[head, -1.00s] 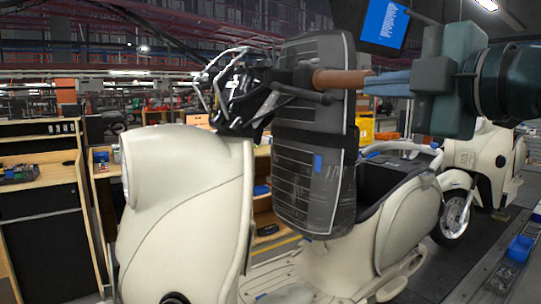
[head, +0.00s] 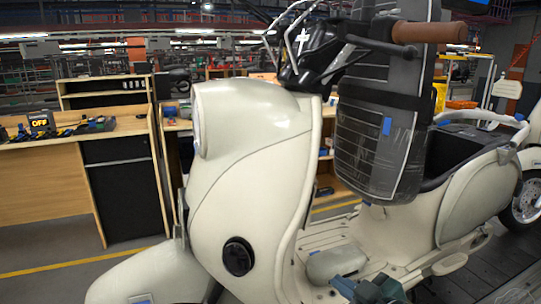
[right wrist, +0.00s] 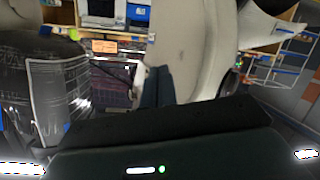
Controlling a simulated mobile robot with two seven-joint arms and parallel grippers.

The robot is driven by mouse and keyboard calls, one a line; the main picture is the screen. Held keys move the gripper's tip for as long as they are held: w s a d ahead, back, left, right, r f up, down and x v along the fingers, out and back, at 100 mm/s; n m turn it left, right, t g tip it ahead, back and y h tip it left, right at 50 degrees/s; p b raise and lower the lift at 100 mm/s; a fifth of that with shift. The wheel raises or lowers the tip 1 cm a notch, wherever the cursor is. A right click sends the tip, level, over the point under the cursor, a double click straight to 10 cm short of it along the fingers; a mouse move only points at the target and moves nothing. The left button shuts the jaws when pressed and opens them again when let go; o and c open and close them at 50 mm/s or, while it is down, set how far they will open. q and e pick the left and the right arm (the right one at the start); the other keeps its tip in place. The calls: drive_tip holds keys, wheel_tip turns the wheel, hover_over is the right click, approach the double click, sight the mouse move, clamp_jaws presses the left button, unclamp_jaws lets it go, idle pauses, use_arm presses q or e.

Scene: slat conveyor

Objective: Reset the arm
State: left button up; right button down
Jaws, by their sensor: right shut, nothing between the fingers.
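My right gripper (head: 362,289) shows only in part at the bottom edge of the head view, in front of the cream scooter's footboard. In the right wrist view its two dark blue fingers (right wrist: 158,86) lie together, with nothing between them. The cream scooter (head: 243,170) fills the middle of the head view. Its brown handlebar grip (head: 429,32) is at the upper right, well apart from my gripper. My left gripper is not in view.
A black, plastic-wrapped panel (head: 376,145) stands upright on the scooter behind the handlebar. Wooden workbenches (head: 40,181) with tools stand behind at left. Another scooter's wheel (head: 527,200) shows at the right edge. Floor is clear at lower left.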

drive_tip(key=s+f+m+g+h, duration=0.2)
drive_tip(key=s+f+m, duration=0.4)
drive_tip(key=s+f, duration=1.3)
wheel_tip(320, 180, down, 3)
drive_tip(key=shift+s+d+f+g+h, duration=0.15)
drive_tip(key=shift+s+g+h, duration=0.2)
drive_tip(key=shift+h, duration=0.45)
drive_tip(key=shift+s, duration=0.1)
